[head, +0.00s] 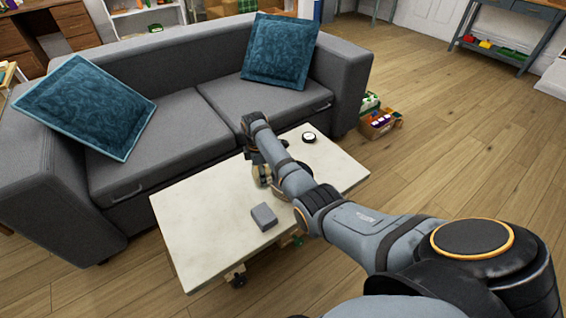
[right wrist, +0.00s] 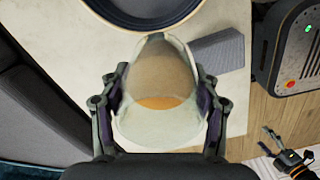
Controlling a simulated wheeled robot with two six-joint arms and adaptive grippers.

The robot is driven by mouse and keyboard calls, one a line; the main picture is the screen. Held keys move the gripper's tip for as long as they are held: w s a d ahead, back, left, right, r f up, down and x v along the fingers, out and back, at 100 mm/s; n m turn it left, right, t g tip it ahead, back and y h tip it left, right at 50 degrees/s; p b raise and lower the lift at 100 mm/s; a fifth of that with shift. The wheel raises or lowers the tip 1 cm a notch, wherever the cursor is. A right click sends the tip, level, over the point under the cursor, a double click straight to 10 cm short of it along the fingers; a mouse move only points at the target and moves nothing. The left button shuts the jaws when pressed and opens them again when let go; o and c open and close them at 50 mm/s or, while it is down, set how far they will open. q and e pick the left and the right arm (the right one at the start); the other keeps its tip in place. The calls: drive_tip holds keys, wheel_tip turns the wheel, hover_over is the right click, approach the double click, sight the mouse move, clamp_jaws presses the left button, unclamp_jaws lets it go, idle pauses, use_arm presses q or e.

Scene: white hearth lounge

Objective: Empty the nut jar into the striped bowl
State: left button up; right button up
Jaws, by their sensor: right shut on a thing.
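My right gripper (right wrist: 160,108) is shut on the clear nut jar (right wrist: 135,122), its fingers on either side of it. Brown shows through the jar's upper part, with an orange-brown patch below; I cannot tell how full it is. A round, dark-centred vessel with a pale rim (right wrist: 118,17), probably the bowl, is cut off at the top of the right wrist view. No stripes show there. In the head view my right gripper (head: 262,166) is over the table, and my arm hides much around it. My left gripper (right wrist: 276,147) seems to show at lower right in the wrist view.
The pale table (head: 200,225) bears a grey block (head: 264,216), also in the wrist view (right wrist: 217,52), and a small round black-and-white item (head: 309,138). The grey sofa (head: 180,118) lies behind. The table's left part is clear. A box of goods (head: 377,124) stands on the floor.

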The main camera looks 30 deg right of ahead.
use_arm(q)
drive_tip(key=shift+o, duration=0.7)
wheel_tip(320, 180, up, 9)
drive_tip(key=w+b, duration=0.1)
drive_tip(key=shift+w+d+f+t, duration=0.15)
drive_tip(key=shift+w+d+t, duration=0.1)
drive_tip(key=shift+d+t, duration=0.1)
drive_tip(key=s+d+f+g+b, duration=0.1)
drive_tip(key=s+f, duration=0.3)
drive_tip(key=f, duration=0.2)
drive_tip(key=shift+d+f+g+h, duration=0.3)
drive_tip(key=shift+f+g+h, duration=0.05)
drive_tip(key=shift+f+h, duration=0.05)
use_arm(e)
drive_tip(key=w+d, duration=0.1)
drive_tip(key=d, duration=1)
drive_tip(key=shift+w+d, duration=0.35)
drive_tip(key=shift+w, duration=0.05)
